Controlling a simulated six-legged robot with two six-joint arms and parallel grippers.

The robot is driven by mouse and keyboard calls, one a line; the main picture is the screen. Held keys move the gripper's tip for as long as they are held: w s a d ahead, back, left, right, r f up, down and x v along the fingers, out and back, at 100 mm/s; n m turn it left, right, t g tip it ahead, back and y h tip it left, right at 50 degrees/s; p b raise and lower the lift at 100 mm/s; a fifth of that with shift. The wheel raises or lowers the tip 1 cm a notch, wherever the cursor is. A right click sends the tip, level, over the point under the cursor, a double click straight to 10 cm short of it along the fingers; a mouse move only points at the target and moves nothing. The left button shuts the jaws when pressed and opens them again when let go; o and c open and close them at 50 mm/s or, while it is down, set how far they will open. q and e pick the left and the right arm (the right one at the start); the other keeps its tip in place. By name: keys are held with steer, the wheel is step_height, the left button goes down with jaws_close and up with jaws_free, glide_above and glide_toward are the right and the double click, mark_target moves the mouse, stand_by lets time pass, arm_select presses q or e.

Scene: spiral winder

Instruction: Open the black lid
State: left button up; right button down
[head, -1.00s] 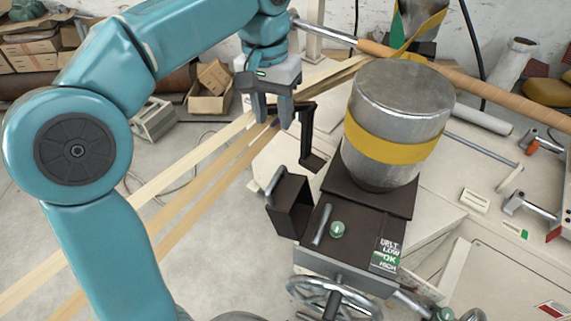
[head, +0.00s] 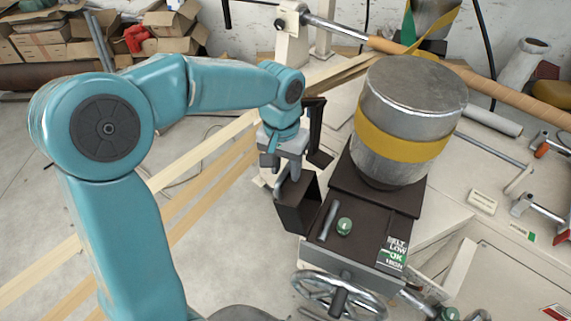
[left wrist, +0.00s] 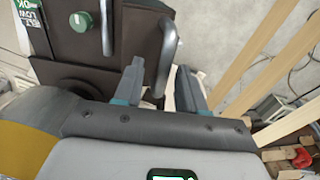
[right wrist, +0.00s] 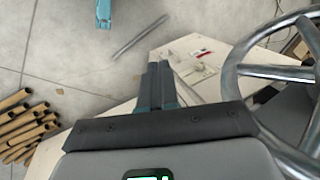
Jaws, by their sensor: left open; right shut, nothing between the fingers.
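The black lid (head: 298,208) is a dark boxy cover on the left side of the machine, with a grey bar handle (head: 279,183) on its outer side. In the left wrist view the handle (left wrist: 168,52) stands just ahead of the fingertips, roughly between them. My left gripper (head: 279,165) is open and points down just above the handle; it also shows in the left wrist view (left wrist: 160,80). I cannot tell whether a finger touches the handle. My right gripper (right wrist: 160,72) is shut and empty, and is out of the head view.
A metal drum with a yellow band (head: 408,120) stands right of the lid. A green knob (head: 344,226) and a grey lever (head: 327,221) sit on the dark top. A handwheel (head: 340,296) is in front. A black crank-shaped arm (head: 316,135) rises behind the lid.

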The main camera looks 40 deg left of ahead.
arm_select(q)
steer(key=shift+s+a+r, duration=0.1)
steer(key=shift+s+a, duration=0.2)
steer(key=shift+s, duration=0.2)
steer(key=shift+w+d, duration=0.25)
steer(key=shift+w, duration=0.15)
jaws_close()
steer(key=shift+s, duration=0.1)
steer(key=d, duration=0.1)
steer(key=d+r, duration=0.1)
steer(key=d, duration=0.2)
steer(key=shift+w+r+p, duration=0.2)
steer(key=shift+w+p, duration=0.1)
steer(key=shift+w, duration=0.05)
steer(key=shift+a, duration=0.15)
jaws_free()
